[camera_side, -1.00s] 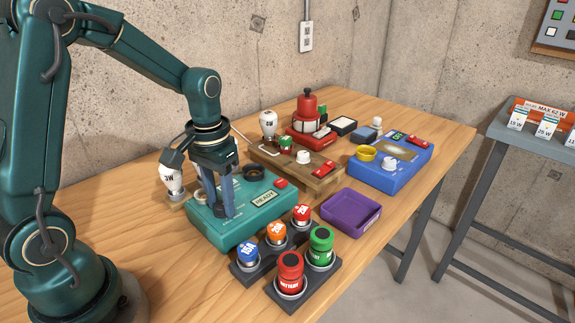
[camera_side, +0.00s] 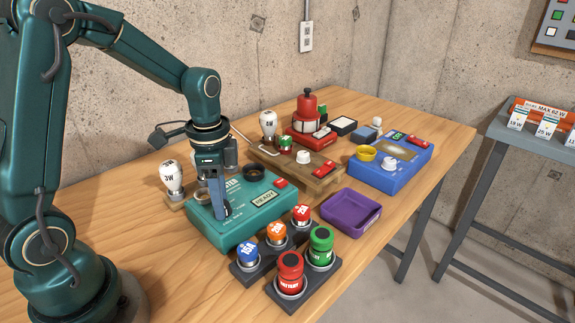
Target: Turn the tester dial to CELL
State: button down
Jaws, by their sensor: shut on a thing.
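The teal tester (camera_side: 232,231) stands on the wooden table, with a small display reading READY (camera_side: 265,198), a dark round socket (camera_side: 254,172) and a red button (camera_side: 280,182) on its top. My gripper (camera_side: 221,210) points straight down over the left part of the tester's top. Its fingers are shut at the place of the dial, which they hide. The dial's pointer and its setting cannot be read. Red (camera_side: 290,270) and green (camera_side: 320,245) cells stand upright in a dark holder at the tester's front right.
Blue, orange and red fuses stand in a dark rack (camera_side: 262,262) close to the tester. A purple tray (camera_side: 351,210) is empty to the right. A 3W bulb (camera_side: 172,178) stands close behind my gripper. A wooden board (camera_side: 318,186) and a blue device (camera_side: 385,181) lie farther back.

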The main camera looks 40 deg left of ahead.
jog(key=shift+m, duration=1.2)
jog(key=c, duration=0.5)
grip_release()
jog(key=shift+r, duration=0.1)
jog(key=shift+r, duration=2.5)
